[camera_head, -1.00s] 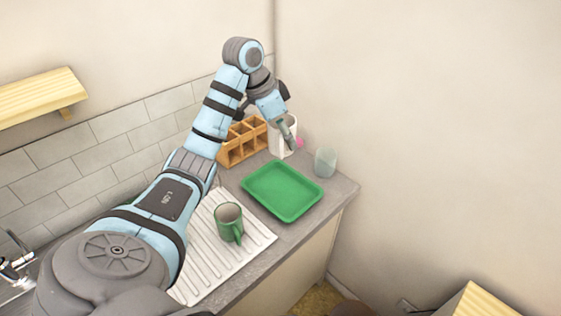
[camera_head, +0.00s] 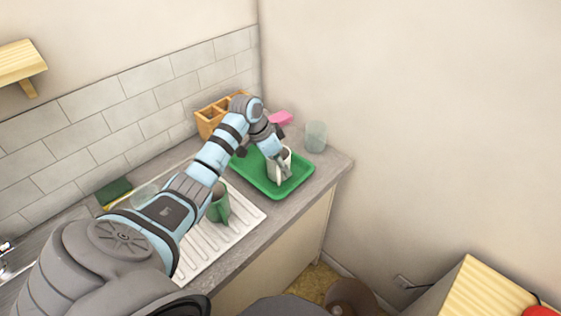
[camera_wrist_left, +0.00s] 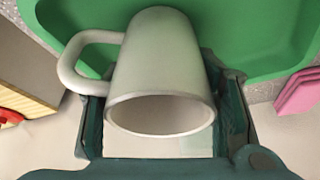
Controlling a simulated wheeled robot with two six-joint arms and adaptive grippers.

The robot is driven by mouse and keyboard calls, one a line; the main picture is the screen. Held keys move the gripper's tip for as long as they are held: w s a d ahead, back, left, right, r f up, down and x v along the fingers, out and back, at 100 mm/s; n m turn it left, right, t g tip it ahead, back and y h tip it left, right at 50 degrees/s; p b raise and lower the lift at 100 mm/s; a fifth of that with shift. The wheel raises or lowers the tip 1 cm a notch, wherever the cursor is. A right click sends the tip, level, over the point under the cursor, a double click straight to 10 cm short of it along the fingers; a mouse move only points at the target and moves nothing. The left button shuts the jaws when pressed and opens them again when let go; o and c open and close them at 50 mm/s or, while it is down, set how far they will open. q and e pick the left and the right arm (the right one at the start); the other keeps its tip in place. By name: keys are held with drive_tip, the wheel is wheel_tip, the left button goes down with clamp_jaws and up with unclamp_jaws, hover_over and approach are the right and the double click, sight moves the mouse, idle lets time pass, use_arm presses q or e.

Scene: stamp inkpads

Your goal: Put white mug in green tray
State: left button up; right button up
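The white mug (camera_head: 272,164) is over the middle of the green tray (camera_head: 298,182) in the head view. My left gripper (camera_head: 283,168) is at the mug, coming down from above. In the left wrist view the mug (camera_wrist_left: 160,60) sits between my two fingers (camera_wrist_left: 160,115), which lie close against its sides. Its open rim faces the camera, and its handle sticks out to the left, past one finger. The tray (camera_wrist_left: 265,30) shows behind the mug. I cannot tell whether the mug's base touches the tray. My right gripper is not in view.
A wooden compartment box (camera_head: 208,118), a pink item (camera_head: 281,118) and a clear glass (camera_head: 315,137) stand behind the tray. The counter edge is to the right and front.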

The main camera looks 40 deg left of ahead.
use_arm(q)
drive_tip(key=o, duration=0.4)
drive_tip(key=shift+o, duration=0.2)
drive_tip(key=shift+s+r, duration=0.2)
drive_tip(key=p+v, duration=0.1)
drive_tip(key=v, duration=1.1)
drive_tip(key=shift+p, duration=0.35)
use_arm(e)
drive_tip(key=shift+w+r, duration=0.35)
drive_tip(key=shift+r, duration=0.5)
use_arm(q)
drive_tip(key=shift+w+f, duration=0.1)
